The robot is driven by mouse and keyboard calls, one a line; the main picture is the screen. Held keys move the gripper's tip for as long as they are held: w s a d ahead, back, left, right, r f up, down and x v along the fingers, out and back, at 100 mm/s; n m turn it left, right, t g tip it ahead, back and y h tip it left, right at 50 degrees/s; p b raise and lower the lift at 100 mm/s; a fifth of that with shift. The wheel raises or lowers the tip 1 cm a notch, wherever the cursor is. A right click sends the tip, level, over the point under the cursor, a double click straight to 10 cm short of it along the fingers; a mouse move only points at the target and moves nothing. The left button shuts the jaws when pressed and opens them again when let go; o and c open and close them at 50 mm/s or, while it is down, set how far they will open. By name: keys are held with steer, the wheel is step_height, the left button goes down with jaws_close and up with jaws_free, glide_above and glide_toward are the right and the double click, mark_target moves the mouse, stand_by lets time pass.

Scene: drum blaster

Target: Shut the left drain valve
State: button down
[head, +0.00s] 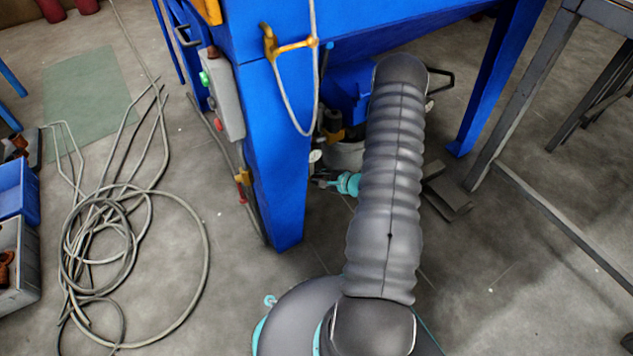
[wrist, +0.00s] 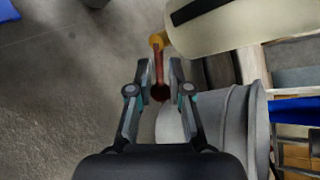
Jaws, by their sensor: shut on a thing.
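In the wrist view, a red lever handle (wrist: 159,68) with a yellow fitting (wrist: 158,41) at its far end lies between the fingers of my gripper (wrist: 160,76). The gripper is shut on this handle, which runs lengthwise between the fingertips. A pale cylinder with a black stripe (wrist: 230,27) is beside the yellow fitting. In the head view, my gripper (head: 322,182) is low under the blue machine (head: 285,120), just right of its front leg. My arm hides part of that area, and the handle in the grip cannot be made out there.
A grey bucket (wrist: 232,125) is close to the gripper's right in the wrist view. A red and yellow fitting (head: 244,178) sits on the blue leg's left side. A hose coil (head: 130,240) lies on the floor at left. A grey bench frame (head: 545,215) stands right.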

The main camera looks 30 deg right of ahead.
steer(key=r+n+h, duration=0.1)
steer(key=n+h+b, duration=0.1)
steer(key=n+h, duration=0.1)
steer(key=shift+d+r+h, duration=0.2)
steer(key=shift+r+h, duration=0.1)
steer(key=shift+r, duration=0.05)
stand_by(0.4)
steer(key=c, duration=1.1)
jaws_free()
steer(key=shift+r, duration=0.1)
steer(key=shift+o, duration=0.2)
steer(key=v, duration=1.2)
steer(key=shift+r, duration=0.15)
steer(key=shift+w, duration=0.1)
